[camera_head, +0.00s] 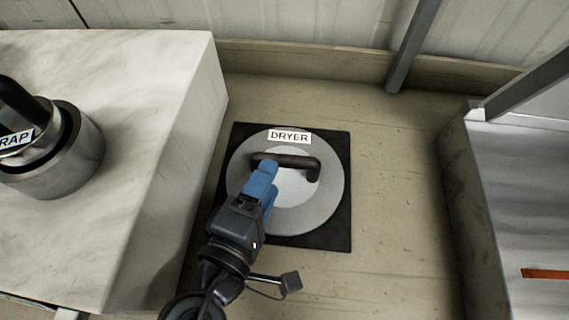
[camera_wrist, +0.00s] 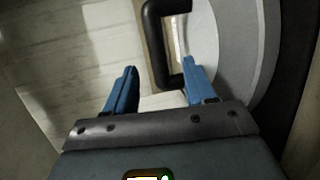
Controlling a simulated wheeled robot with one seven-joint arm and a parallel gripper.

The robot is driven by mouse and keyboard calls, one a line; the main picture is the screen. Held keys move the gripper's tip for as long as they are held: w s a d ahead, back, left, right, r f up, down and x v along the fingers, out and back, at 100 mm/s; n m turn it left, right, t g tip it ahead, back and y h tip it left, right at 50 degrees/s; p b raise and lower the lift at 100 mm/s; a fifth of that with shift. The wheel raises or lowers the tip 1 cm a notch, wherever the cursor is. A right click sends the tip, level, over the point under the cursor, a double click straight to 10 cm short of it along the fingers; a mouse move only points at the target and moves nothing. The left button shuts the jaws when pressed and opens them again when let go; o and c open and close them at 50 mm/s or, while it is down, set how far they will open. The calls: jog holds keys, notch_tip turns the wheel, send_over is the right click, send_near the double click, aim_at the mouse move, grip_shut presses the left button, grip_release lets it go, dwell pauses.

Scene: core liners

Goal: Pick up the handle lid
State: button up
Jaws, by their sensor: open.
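The handle lid (camera_head: 325,200) is a round grey disc with a dark bar handle (camera_head: 298,161) and a white label reading DRYER. It lies on a black square mat (camera_head: 340,236) on the floor. My gripper (camera_head: 267,175) is open above the lid's left part, close to the left end of the handle. In the wrist view, the handle (camera_wrist: 152,42) shows between and ahead of the two blue fingers of my gripper (camera_wrist: 160,66), its near end close to the right finger. Nothing is held. The gripper hides the lid's lower left part; contact cannot be told.
A pale marble-like block (camera_head: 150,95) stands at the left, with a metal canister (camera_head: 75,165) with a dark top on it. A grey metal bench (camera_head: 525,200) stands at the right. A wall (camera_head: 300,20) and slanted post (camera_head: 414,45) are behind. Bare floor lies right of the mat.

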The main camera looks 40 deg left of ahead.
aim_at(281, 152)
jog(key=shift+w+a, duration=0.25)
jog(key=shift+w, duration=0.1)
jog(key=shift+p+x, duration=0.85)
jog(key=shift+x, duration=2.7)
jog(key=shift+c, duration=0.5)
grip_shut()
